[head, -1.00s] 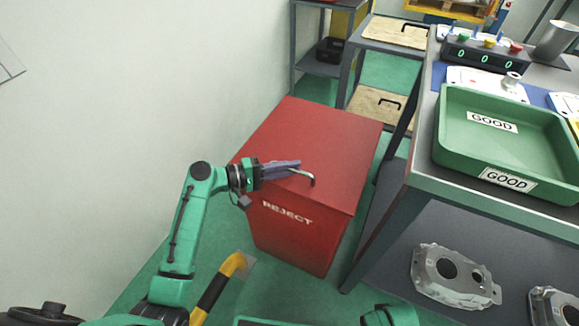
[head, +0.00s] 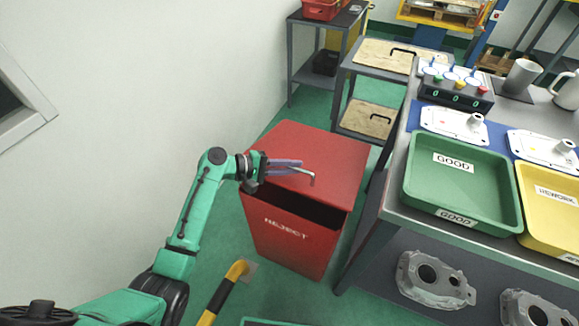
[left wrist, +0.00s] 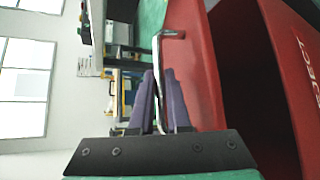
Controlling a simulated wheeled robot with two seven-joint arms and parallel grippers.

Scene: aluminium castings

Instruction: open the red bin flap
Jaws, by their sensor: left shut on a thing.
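The red bin (head: 290,235), lettered REJECT, stands on the floor between the wall and the workbench. Its red flap (head: 325,152) is raised at the front, with a dark gap under its front edge. My left gripper (head: 297,166) is shut on the flap's metal handle (head: 311,178). In the left wrist view the purple fingers (left wrist: 160,98) lie on both sides of the handle bar (left wrist: 158,60), and the flap (left wrist: 196,70) stands apart from the dark bin opening (left wrist: 245,75). My right gripper is not in view.
The workbench (head: 385,208) stands close to the bin's right, with a green GOOD tray (head: 465,190) and a yellow REWORK tray (head: 550,215). Castings (head: 432,280) lie on its lower shelf.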

